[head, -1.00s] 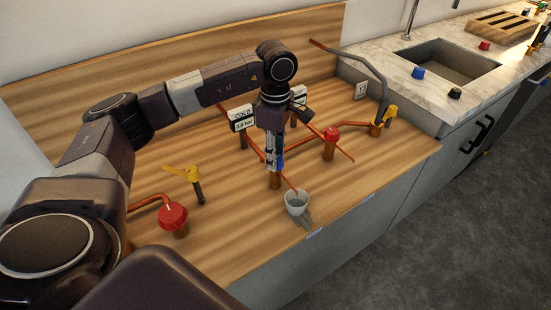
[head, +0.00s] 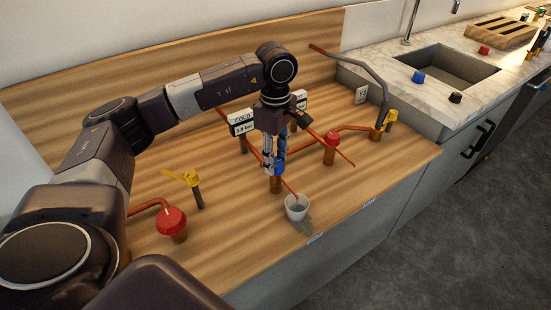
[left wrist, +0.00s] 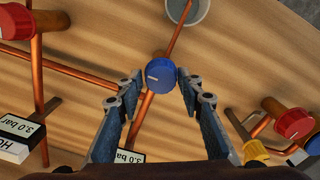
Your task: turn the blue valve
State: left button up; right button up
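The blue valve (head: 278,168) is a round knob on a copper pipe, above a small grey-white cup (head: 297,207). In the left wrist view the knob (left wrist: 161,75) is at upper centre, with a short white mark on its face. My left gripper (head: 272,160) points down at it from above. In the left wrist view the two fingers (left wrist: 160,80) stand open on either side of the knob, with their tips close to its rim. Whether they touch it is hard to tell. My right gripper is not in view.
Red valves (head: 172,220) and (head: 331,139) stand left and right, with yellow-handled taps (head: 190,179) and (head: 390,116) nearby. A COLD pressure gauge (head: 242,122) stands close behind my gripper. Copper pipes cross the wooden worktop (head: 225,240). A sink (head: 450,66) lies beyond to the right.

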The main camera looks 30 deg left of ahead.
aim_at(276, 162)
pick_arm(q)
jog(key=shift+o, duration=1.1)
notch_tip(276, 162, up, 12)
jog(key=shift+s+d+f, duration=0.1)
jog(key=shift+f, duration=0.05)
